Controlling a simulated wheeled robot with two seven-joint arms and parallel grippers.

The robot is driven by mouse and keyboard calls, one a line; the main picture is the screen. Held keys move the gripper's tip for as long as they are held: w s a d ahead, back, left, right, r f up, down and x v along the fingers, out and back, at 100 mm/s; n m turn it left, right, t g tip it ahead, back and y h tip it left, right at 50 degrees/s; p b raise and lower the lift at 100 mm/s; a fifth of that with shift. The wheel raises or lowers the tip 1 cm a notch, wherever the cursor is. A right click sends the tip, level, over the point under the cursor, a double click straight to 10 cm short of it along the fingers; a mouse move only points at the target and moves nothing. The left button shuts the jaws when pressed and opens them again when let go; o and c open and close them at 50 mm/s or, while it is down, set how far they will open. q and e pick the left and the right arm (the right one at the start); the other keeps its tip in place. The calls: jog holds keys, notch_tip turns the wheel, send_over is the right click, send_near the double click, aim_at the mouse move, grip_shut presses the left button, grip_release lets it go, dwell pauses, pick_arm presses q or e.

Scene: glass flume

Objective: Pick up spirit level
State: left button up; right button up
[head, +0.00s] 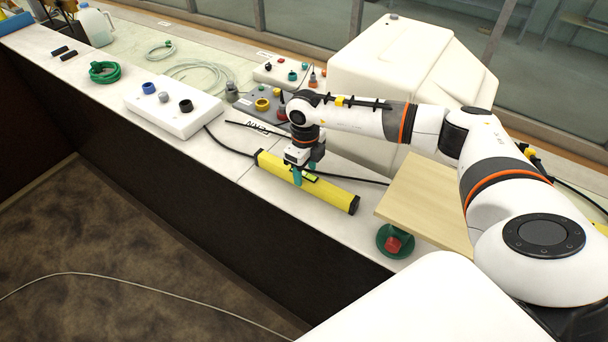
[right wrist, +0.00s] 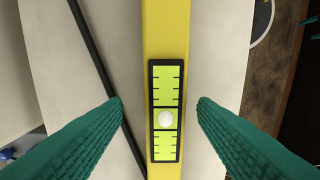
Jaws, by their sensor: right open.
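The spirit level (head: 335,194) is a long yellow bar with black ends, lying on the white bench near its front edge. In the right wrist view the spirit level (right wrist: 166,30) runs top to bottom, with a lime-green vial window and a pale bubble. My right gripper (head: 306,175) is over the level's middle, pointing down. Its green fingers (right wrist: 160,102) are open, one on each side of the bar, with a gap on both sides. I cannot tell how far down the fingertips reach. My left gripper is not in view.
A wooden board (head: 425,195) and a green and red knob (head: 394,243) are right of the level. A white control box (head: 172,108) stands to the left. A black cable (right wrist: 100,80) runs beside the level. A large white housing (head: 400,70) stands behind.

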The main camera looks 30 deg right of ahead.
aim_at(304, 174)
jog(key=shift+a+f+p, duration=0.25)
jog(key=shift+f+p, duration=0.15)
jog(key=shift+f, duration=0.95)
jog(key=shift+d+f, duration=0.1)
jog(key=shift+f, duration=0.05)
jog(key=shift+c, duration=0.4)
grip_shut()
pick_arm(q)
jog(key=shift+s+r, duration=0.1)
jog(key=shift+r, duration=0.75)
pick_arm(e)
jog(key=shift+w, duration=0.1)
